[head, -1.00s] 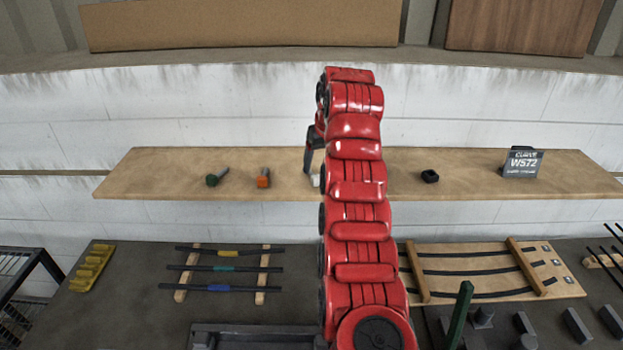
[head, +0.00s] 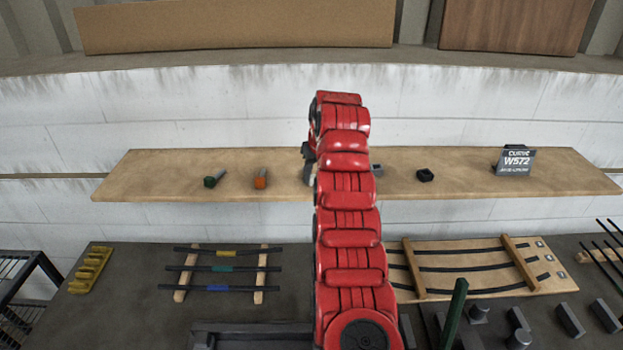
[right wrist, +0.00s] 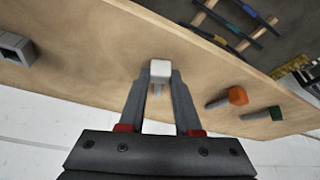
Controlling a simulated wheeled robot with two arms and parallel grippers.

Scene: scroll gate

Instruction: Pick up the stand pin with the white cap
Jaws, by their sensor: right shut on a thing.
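The stand pin with the white cap (right wrist: 160,72) is at the shelf in the right wrist view, its grey shaft pointing back between the fingers. My right gripper (right wrist: 161,88) has one finger on each side of it and is shut on it. In the head view, the right gripper (head: 309,160) is at the shelf, and my red arm hides most of the spot. I cannot tell whether the pin still touches the shelf. Pins with an orange cap (head: 260,182) and a green cap (head: 210,181) lie to the left. My left gripper is not in view.
Below are a rack with coloured-band rods (head: 222,268), a wooden board with curved rods (head: 470,270) and a yellow holder (head: 90,269).

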